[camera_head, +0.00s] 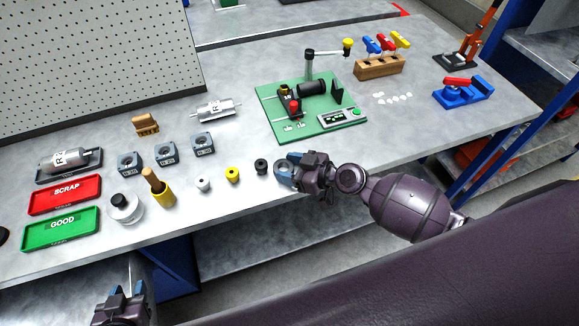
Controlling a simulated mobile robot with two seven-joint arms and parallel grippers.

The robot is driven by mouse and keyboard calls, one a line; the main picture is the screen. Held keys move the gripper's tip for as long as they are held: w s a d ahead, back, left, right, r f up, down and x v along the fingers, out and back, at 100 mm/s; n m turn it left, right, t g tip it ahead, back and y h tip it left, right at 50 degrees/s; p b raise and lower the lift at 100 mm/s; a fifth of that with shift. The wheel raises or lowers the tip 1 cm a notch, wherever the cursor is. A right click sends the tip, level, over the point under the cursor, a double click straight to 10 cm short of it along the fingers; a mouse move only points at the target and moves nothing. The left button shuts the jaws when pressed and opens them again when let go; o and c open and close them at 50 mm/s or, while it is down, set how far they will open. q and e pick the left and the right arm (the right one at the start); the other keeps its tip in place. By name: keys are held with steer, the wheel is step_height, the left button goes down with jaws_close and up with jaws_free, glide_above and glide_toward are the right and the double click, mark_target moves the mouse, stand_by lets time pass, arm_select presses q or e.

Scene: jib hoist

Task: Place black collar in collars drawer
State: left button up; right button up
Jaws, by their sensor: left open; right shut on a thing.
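A small black collar (261,166) stands on the bench near its front edge, at the right end of a row with a yellow collar (232,175) and a white collar (203,185). My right gripper (285,173) is just right of the black collar, low over the bench. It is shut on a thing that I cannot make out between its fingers. My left gripper (122,301) is open at the bottom left, below the bench's front edge. A grey surface lies behind it; I cannot tell if this is the collars drawer.
A green fixture board (268,98), a wooden rack (379,67) and a blue clamp (462,93) stand at the right.

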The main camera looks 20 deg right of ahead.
steer(key=o, duration=1.1)
